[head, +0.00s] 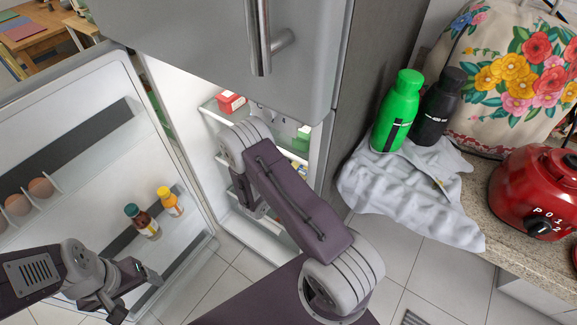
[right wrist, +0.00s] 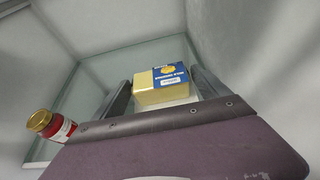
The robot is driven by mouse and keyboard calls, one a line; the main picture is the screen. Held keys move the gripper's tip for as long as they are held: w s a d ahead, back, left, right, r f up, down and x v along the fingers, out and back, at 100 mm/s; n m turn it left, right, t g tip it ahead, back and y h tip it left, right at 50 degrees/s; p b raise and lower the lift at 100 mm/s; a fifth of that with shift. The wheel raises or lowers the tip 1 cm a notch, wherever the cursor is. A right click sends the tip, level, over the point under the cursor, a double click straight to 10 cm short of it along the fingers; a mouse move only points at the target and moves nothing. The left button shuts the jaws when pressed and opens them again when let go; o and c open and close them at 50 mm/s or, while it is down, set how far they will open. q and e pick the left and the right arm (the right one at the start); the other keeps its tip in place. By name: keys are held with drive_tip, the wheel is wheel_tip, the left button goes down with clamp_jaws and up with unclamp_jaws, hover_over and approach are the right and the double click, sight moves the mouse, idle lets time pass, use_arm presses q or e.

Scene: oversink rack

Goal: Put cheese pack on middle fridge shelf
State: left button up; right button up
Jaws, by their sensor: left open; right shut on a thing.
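The cheese pack (right wrist: 156,91) is a yellow block with a blue label, seen in the right wrist view. My right gripper (right wrist: 162,80) is shut on it, with one finger on each side. A glass shelf (right wrist: 92,84) of the fridge shows behind and to the left of the pack; I cannot tell whether the pack touches it. In the head view my right arm reaches into the open fridge (head: 228,150) and hides the pack and most of the shelves. My left gripper (head: 128,291) is open and empty, in front of the open fridge door (head: 75,200).
A red jar with a gold lid (right wrist: 50,125) stands left of my right gripper. A red box (head: 231,103) sits on an upper shelf. The door holds eggs (head: 40,187) and two bottles (head: 142,221). Right of the fridge, a counter carries a cloth (head: 400,185) and bottles.

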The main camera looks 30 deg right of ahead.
drive_tip(key=w+f, duration=0.1)
drive_tip(key=w, duration=0.1)
drive_tip(key=w+a+f+b, duration=0.1)
drive_tip(key=w+f, duration=0.1)
drive_tip(key=w, duration=0.1)
drive_tip(key=w+a+f, duration=0.1)
drive_tip(key=w, duration=0.1)
drive_tip(key=shift+w+f+b, duration=0.35)
drive_tip(key=shift+f+b, duration=0.05)
wheel_tip(320, 180, down, 4)
drive_tip(key=shift+r+b, duration=0.1)
drive_tip(key=shift+b, duration=0.6)
drive_tip(key=shift+f, duration=0.2)
drive_tip(key=o, duration=1.6)
drive_tip(key=shift+o, duration=0.2)
drive_tip(key=shift+r, duration=0.1)
